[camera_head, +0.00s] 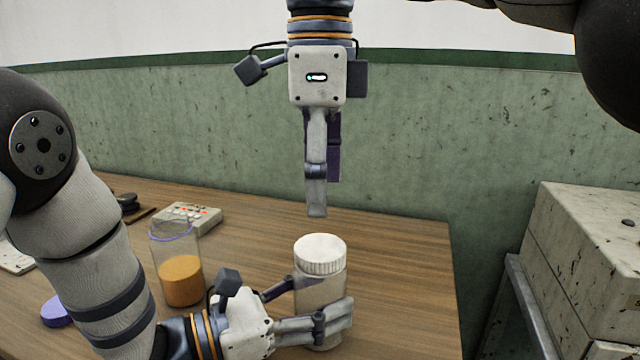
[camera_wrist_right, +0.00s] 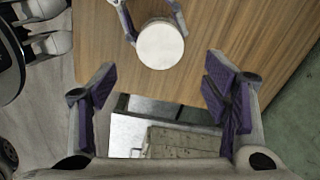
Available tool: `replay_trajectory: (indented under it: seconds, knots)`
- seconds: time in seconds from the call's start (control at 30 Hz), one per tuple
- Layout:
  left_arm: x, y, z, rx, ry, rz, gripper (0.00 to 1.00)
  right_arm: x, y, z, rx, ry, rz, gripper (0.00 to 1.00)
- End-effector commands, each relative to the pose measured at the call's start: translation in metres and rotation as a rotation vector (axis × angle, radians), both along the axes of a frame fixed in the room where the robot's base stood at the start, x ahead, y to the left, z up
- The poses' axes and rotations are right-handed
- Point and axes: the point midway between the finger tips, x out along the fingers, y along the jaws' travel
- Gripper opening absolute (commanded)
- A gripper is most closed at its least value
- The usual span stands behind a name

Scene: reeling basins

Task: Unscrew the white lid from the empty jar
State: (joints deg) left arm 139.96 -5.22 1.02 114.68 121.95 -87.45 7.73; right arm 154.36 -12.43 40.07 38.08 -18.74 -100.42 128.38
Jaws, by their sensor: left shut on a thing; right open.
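The empty jar (camera_head: 307,296) stands upright on the wooden table, with the white lid (camera_head: 320,254) on top. My left gripper (camera_head: 318,305) is shut around the jar's body, below the lid. My right gripper (camera_head: 317,205) hangs pointing down above the lid, apart from it. In the right wrist view the right gripper (camera_wrist_right: 165,95) shows open and empty, its purple pads spread apart. The white lid (camera_wrist_right: 160,45) shows there beyond the fingertips, near the top, with my left gripper's fingers around the jar.
A clear jar with orange contents (camera_head: 183,278) stands left of the left gripper. A purple lid (camera_head: 57,312) lies at the table's left. A small device with buttons (camera_head: 188,217) sits behind. The table (camera_head: 405,270) is clear to the right, with a worn box (camera_head: 585,260) beyond its edge.

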Motion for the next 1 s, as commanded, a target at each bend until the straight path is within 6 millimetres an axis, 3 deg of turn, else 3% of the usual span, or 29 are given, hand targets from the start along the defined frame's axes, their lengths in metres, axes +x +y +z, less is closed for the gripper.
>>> replay_trajectory:
  seconds: [0.1,0.2,0.6,0.93,1.0]
  knots:
    - [0.000,0.000,0.000,0.000,0.000,0.000,0.00,0.000,0.000,0.000,0.000,-0.002,-0.183,0.69]
    - [0.000,0.000,0.000,0.000,0.000,0.000,0.00,0.000,-0.001,-0.005,-0.002,0.001,-0.244,0.69]
    - [0.000,0.000,0.000,0.000,0.000,0.000,0.00,0.000,0.000,-0.072,0.000,0.002,-0.247,0.69]
    - [0.000,0.000,0.000,0.000,0.000,0.000,0.00,0.000,0.000,-0.080,0.001,-0.002,-0.246,0.69]
    - [0.000,0.000,0.000,0.000,0.000,0.000,0.00,0.000,0.000,-0.080,0.001,-0.002,-0.246,0.56]
